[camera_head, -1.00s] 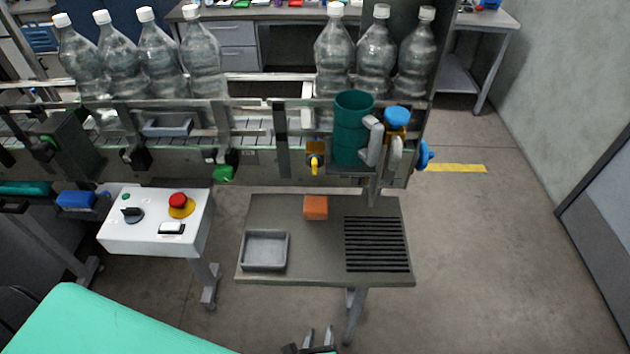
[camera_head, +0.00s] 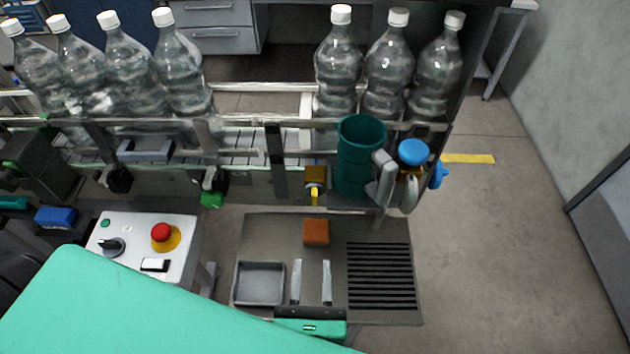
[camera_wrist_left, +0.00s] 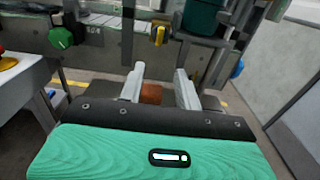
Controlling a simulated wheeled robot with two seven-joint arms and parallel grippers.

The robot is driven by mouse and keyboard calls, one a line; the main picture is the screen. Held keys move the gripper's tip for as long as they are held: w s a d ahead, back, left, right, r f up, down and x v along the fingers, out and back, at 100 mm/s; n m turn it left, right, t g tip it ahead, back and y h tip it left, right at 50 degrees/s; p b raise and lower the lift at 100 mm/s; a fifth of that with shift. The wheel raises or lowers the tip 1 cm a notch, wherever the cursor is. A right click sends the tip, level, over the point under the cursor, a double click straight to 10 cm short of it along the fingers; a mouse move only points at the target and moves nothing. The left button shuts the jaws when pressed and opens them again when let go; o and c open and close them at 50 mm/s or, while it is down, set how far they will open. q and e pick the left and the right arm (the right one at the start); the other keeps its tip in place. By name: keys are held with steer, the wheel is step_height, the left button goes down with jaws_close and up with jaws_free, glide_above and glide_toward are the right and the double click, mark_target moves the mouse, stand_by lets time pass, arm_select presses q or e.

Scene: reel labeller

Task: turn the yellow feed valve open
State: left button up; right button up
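The yellow feed valve (camera_head: 315,190) is mounted on the front of the conveyor, left of the teal cylinder. Its yellow handle points down in the head view. It also shows in the left wrist view (camera_wrist_left: 158,34), ahead of and above the fingers. My left gripper (camera_head: 311,283) is open and empty, over the small table and short of the valve. Its two fingers (camera_wrist_left: 160,88) stand apart in the left wrist view, with the orange-brown block visible between them beyond. My right gripper is not in view.
The small table (camera_head: 290,226) bears an orange-brown block (camera_head: 316,232), a grey tray (camera_head: 260,283) and a black grille (camera_head: 381,276). A control box (camera_head: 130,258) stands left. The teal cylinder (camera_head: 358,160) and a blue-topped valve (camera_head: 413,153) are right of the yellow valve. Bottles stand behind.

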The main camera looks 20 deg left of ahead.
arm_select(q)
steer(key=p, duration=0.3)
glide_toward(314, 202)
steer(key=w, duration=0.2)
steer(key=p+x, duration=0.1)
steer(key=x, duration=0.1)
steer(key=p+x, duration=0.1)
steer(key=x, duration=0.2)
steer(key=shift+w+a+r, duration=0.15)
steer(key=shift+w+a, duration=0.1)
steer(key=shift+a, duration=0.1)
steer(key=shift+w+a, duration=0.1)
steer(key=shift+w, duration=0.45)
steer(key=c, duration=0.6)
jaws_close()
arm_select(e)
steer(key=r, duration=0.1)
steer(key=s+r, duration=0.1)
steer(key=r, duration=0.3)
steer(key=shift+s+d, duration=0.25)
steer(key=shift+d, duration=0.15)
